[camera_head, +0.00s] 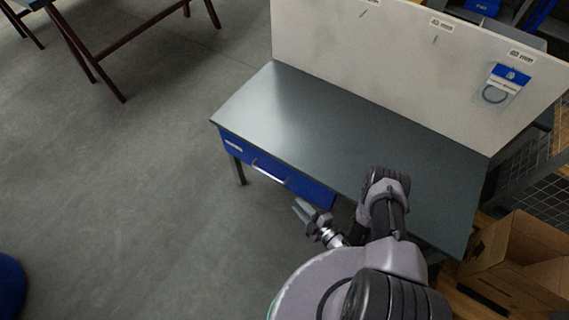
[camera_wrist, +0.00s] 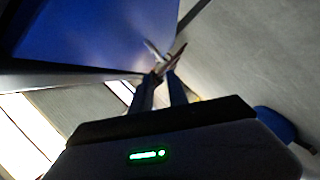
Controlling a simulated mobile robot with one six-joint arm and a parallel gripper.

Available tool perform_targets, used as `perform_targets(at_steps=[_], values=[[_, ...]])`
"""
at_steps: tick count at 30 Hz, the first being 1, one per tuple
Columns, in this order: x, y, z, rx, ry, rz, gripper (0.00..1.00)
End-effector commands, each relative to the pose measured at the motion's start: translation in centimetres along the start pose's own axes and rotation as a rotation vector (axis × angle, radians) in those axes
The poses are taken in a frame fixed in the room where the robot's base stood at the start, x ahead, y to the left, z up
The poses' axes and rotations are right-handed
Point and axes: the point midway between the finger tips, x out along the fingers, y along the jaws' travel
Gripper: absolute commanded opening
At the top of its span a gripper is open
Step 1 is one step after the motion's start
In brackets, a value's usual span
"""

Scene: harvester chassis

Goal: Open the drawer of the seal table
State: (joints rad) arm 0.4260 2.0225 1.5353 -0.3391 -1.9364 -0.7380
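The seal table (camera_head: 330,125) has a grey metal top. Its blue drawer (camera_head: 312,190) is under the front edge at the left and looks closed, its front flush with the table. A silver bar handle (camera_head: 269,173) is on the drawer front. My gripper (camera_head: 298,207) is in front of the drawer, right of and below the handle, apart from it. In the wrist view my gripper (camera_wrist: 163,67) shows two fingers with a gap between them, open and apparently empty. A blue surface (camera_wrist: 95,35), likely the drawer front, is close beside the fingers there.
A white back panel (camera_head: 380,50) with a hanging seal packet (camera_head: 496,92) rises behind the tabletop. Cardboard boxes (camera_head: 525,250) stand at the right. The grey floor (camera_head: 130,180) left of the table is clear. A blue round object (camera_head: 10,285) is at lower left.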

Motion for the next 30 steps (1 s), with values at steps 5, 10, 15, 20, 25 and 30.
perform_targets(at_steps=[5,10,15,20,25,30], values=[[1.7,-0.4,0.0,-0.003,0.006,-0.002,0.20],[6.7,-0.6,0.0,-0.004,0.007,-0.001,0.20],[10.9,-0.5,0.1,-0.003,0.005,0.001,0.20],[14.2,-0.4,0.1,-0.002,0.003,0.001,0.20],[16.5,-0.3,0.0,-0.001,0.002,0.001,0.20],[17.3,-0.1,-0.1,0.001,0.001,0.001,0.20]])
